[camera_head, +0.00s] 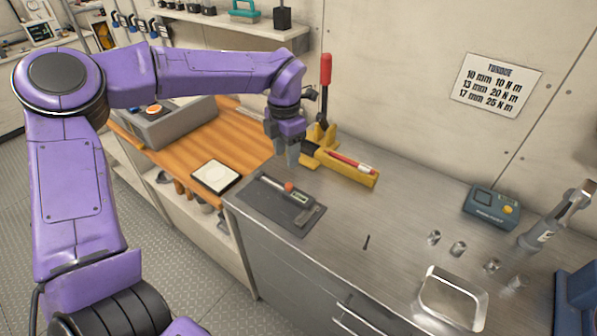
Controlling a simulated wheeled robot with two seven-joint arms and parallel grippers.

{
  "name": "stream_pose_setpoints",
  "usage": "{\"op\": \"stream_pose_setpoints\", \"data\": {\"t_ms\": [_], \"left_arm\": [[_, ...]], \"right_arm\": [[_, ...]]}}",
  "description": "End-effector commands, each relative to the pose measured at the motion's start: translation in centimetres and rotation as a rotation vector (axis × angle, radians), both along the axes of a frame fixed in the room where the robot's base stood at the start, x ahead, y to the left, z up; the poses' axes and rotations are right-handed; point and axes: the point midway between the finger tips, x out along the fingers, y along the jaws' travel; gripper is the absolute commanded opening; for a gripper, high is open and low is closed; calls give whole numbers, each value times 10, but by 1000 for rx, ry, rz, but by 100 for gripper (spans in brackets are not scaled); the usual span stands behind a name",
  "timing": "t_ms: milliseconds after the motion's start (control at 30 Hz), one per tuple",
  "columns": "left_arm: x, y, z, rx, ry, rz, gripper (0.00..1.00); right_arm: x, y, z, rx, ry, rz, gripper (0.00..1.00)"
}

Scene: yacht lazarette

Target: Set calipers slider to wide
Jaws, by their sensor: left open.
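The calipers (300,198) lie on a dark mat (258,209) near the left front edge of the steel counter. They have a small display and a red-orange knob (289,187) on the slider. The slider's setting is too small to read. My left gripper (291,157) is open and empty, pointing down above the counter, just behind and above the calipers, apart from them. My right gripper is not in view.
A yellow block with a red-handled tool (357,179) sits right behind the mat. A red-handled upright lever (325,85) stands behind. Sockets (458,248), a metal tray (448,299) and a blue device (490,207) are at right. The counter between is mostly clear.

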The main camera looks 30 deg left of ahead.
Motion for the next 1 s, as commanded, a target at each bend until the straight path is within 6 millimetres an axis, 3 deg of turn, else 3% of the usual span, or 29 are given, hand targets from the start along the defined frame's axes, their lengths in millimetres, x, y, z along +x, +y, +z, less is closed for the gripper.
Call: {"op": "stream_pose_setpoints", "data": {"t_ms": [333, 500, 833, 967, 1000], "left_arm": [[4, -9, -70, 2, 8, -19, 48], [4, -8, -95, 3, 4, -17, 48], [3, -7, -102, 2, 1, -14, 48], [3, -7, -102, 2, 2, -14, 5], [3, -7, -102, 2, 2, -14, 0]], "right_arm": [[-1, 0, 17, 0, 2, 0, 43], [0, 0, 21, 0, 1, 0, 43], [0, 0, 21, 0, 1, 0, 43], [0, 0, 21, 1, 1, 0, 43], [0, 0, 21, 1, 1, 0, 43]]}}
